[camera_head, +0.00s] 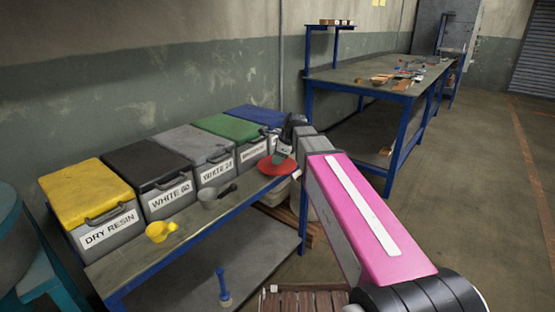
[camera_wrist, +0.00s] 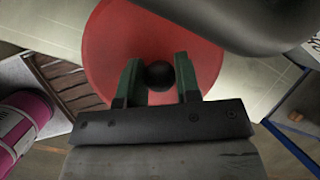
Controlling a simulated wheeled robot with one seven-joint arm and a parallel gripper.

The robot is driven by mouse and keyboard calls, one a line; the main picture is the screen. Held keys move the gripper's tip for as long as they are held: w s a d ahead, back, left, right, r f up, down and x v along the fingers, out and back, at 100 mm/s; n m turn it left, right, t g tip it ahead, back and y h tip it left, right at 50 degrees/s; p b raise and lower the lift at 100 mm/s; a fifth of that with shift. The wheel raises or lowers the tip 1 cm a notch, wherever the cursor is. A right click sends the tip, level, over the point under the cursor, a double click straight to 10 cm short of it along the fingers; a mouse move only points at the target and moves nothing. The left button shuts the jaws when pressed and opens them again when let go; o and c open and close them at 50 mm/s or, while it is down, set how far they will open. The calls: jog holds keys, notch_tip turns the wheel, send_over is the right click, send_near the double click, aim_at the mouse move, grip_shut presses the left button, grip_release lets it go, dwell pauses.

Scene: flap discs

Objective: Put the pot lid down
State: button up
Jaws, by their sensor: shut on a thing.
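The pot lid (camera_wrist: 110,45) is a red disc with a round black knob (camera_wrist: 159,75). In the head view the red lid (camera_head: 277,166) is at the right end of the bench with the bins. My gripper (camera_wrist: 160,78) has its two green fingers on either side of the knob and is shut on it. In the head view my gripper (camera_head: 283,153) is directly above the lid and hides part of it. I cannot tell whether the lid touches the bench top.
Several labelled bins, such as the yellow-lidded one (camera_head: 108,232), line the back of the bench (camera_head: 140,262). A grey scoop (camera_head: 215,197) and a yellow scoop (camera_head: 160,231) lie in front of them. A second workbench (camera_head: 350,78) with small items stands farther back.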

jog(key=shift+f, duration=0.3)
jog(key=shift+f, duration=0.15)
jog(key=o, duration=1)
jog(key=shift+c, duration=0.2)
jog(key=v, duration=1.2)
jog(key=shift+s+d, duration=0.1)
